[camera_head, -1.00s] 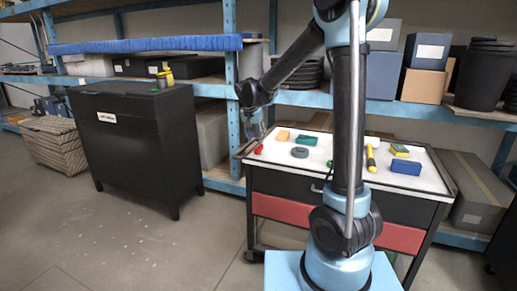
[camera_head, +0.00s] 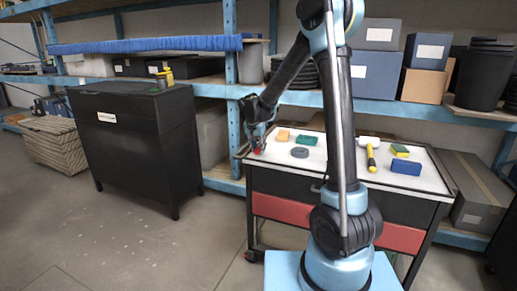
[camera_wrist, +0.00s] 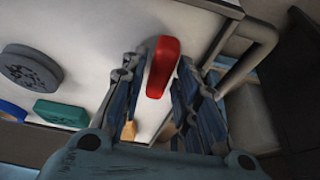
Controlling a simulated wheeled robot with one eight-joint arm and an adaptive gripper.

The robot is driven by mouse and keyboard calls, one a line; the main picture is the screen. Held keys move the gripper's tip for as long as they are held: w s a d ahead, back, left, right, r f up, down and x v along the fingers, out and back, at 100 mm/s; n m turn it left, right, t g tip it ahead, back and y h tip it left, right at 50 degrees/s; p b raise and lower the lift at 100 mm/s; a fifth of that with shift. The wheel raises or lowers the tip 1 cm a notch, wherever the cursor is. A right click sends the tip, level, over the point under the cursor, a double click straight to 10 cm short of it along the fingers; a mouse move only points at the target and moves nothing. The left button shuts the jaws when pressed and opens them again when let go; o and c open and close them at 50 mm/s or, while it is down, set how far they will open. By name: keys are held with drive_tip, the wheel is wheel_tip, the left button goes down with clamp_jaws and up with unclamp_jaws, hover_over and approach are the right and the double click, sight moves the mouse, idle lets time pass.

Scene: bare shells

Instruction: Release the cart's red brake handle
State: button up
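The red brake handle (camera_head: 257,151) is at the left end of the cart's white top (camera_head: 322,175), beside its rim. In the head view my gripper (camera_head: 255,143) is right over it, pointing down, and hides part of it. In the wrist view the red handle (camera_wrist: 162,67) appears as a long rounded bar between the two fingers of my gripper (camera_wrist: 157,72). The fingers are apart, with gaps showing on both sides of the handle. I cannot tell whether either finger touches it.
On the cart top are an orange block (camera_head: 283,135), a green block (camera_head: 307,140), a grey disc (camera_head: 299,153), a yellow-handled mallet (camera_head: 371,160) and a blue block (camera_head: 406,167). A black cabinet (camera_head: 135,145) stands left; shelving (camera_head: 215,90) is behind. Open floor lies front left.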

clamp_jaws()
drive_tip(key=n+y, duration=0.1)
drive_tip(key=n, duration=0.2)
drive_tip(key=shift+d+n+y, duration=0.1)
drive_tip(key=shift+n+y, duration=0.2)
drive_tip(key=shift+n, duration=0.1)
drive_tip(key=n+y, duration=0.1)
drive_tip(key=n, duration=0.3)
drive_tip(key=shift+w+d+n+y, duration=0.1)
drive_tip(key=shift+d+n+y, duration=0.05)
drive_tip(key=shift+n+y, duration=0.2)
drive_tip(key=n, duration=0.2)
drive_tip(key=n+g+y, duration=0.1)
drive_tip(key=n, duration=0.1)
drive_tip(key=shift+d+n+y, duration=0.1)
drive_tip(key=shift+n+y, duration=0.15)
drive_tip(key=n, duration=0.2)
drive_tip(key=n+g+y, duration=0.1)
drive_tip(key=n, duration=0.1)
drive_tip(key=shift+w+n+g, duration=0.15)
drive_tip(key=shift+n+g, duration=0.15)
drive_tip(key=shift+n, duration=0.1)
